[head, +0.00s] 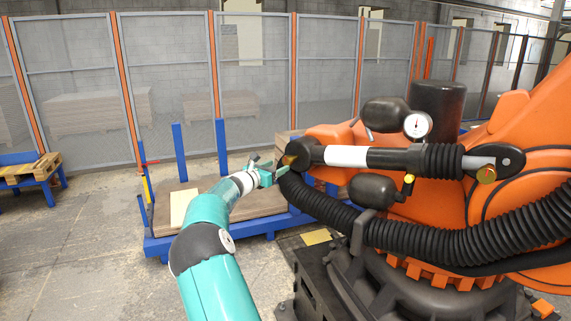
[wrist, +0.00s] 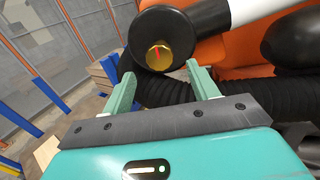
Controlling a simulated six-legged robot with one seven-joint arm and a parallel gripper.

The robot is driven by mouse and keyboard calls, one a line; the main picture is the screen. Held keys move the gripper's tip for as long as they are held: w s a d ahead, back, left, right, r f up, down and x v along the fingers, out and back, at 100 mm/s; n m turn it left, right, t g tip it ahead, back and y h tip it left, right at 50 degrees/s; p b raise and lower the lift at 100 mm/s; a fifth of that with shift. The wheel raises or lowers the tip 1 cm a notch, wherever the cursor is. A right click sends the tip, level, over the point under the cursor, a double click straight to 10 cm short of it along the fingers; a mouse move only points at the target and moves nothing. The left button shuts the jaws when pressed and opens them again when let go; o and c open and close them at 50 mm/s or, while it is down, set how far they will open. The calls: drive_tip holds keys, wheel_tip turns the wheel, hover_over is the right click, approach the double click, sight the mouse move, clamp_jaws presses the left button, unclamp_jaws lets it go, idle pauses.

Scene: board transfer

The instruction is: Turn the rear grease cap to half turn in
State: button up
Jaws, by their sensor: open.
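A brass grease cap (wrist: 158,57) with a red mark sits on the round black end of a cylinder in the wrist view. The red mark points roughly up in that picture. This cap also shows edge-on at the cylinder's left end in the head view (head: 287,160). I cannot tell from the pictures which one is called rear. My gripper (head: 268,164) is open and empty, close to the left cap. In the wrist view its fingers (wrist: 160,77) are spread below the cap, apart from it.
The cylinder (head: 390,158) belongs to a large orange robot arm (head: 530,130). A ribbed black hose (head: 450,235) runs just below the cap. A pressure gauge (head: 417,125) stands above. A blue cart (head: 160,244) with boards is behind my gripper. Mesh fencing (head: 170,80) closes the back.

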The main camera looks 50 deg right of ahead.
sight(286, 162)
drive_tip(key=d, duration=0.6)
drive_tip(key=c, duration=1)
